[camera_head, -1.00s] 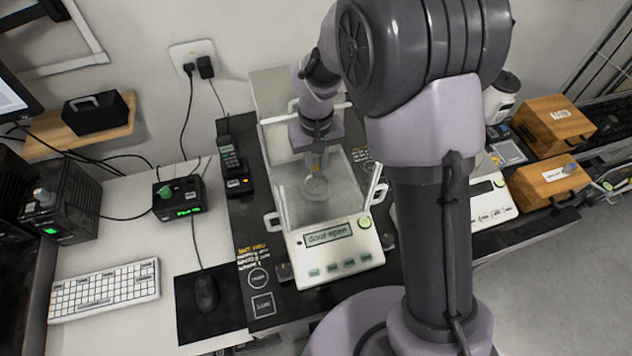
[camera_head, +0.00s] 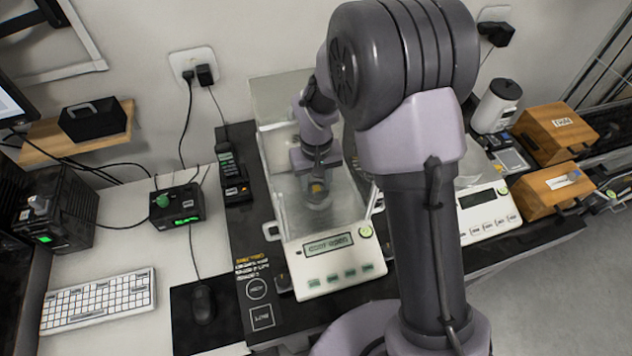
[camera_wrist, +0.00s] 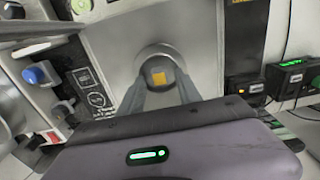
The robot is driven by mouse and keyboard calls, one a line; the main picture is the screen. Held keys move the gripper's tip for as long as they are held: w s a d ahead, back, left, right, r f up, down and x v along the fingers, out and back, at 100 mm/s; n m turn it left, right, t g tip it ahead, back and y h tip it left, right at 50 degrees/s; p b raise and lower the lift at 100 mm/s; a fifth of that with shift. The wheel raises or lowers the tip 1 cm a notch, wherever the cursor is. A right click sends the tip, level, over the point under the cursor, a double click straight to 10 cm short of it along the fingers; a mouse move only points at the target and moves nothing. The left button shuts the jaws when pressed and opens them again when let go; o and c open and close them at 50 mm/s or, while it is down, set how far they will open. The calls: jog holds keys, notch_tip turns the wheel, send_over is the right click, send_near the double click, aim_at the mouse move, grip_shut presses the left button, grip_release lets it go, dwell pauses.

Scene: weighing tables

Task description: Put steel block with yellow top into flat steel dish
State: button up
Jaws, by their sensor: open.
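The steel block's yellow top (camera_wrist: 158,79) shows between the two fingers of my open gripper (camera_wrist: 160,75) in the wrist view. A round steel dish (camera_wrist: 160,52) shows around and behind the block, inside the glass-walled balance. In the head view my gripper (camera_head: 317,178) points down into the balance, with the yellow top (camera_head: 317,188) at its tip, over the dish. The block's steel sides are mostly hidden. I cannot tell whether the fingers touch it, or see clearly its contact with the dish.
The balance (camera_head: 330,277) has glass walls close around my gripper, and its display appears to read "door open". A second balance (camera_head: 487,212) and wooden boxes (camera_head: 556,135) stand to the right.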

notch_tip(320, 180, up, 18)
jog(key=s+d+m+p, duration=0.1)
jog(key=s+p, duration=0.1)
jog(key=p, duration=0.2)
jog(key=s+d+r+m+t+y, duration=0.2)
jog(key=s+d+r+m+t, duration=0.2)
jog(key=s+r, duration=0.8)
jog(key=s+f+m+t, duration=0.1)
jog(key=s+m+t, duration=0.1)
jog(key=s, duration=0.6)
notch_tip(320, 180, down, 8)
jog(key=b, duration=0.8)
jog(key=shift+w+d, duration=0.2)
jog(key=shift+d, duration=0.15)
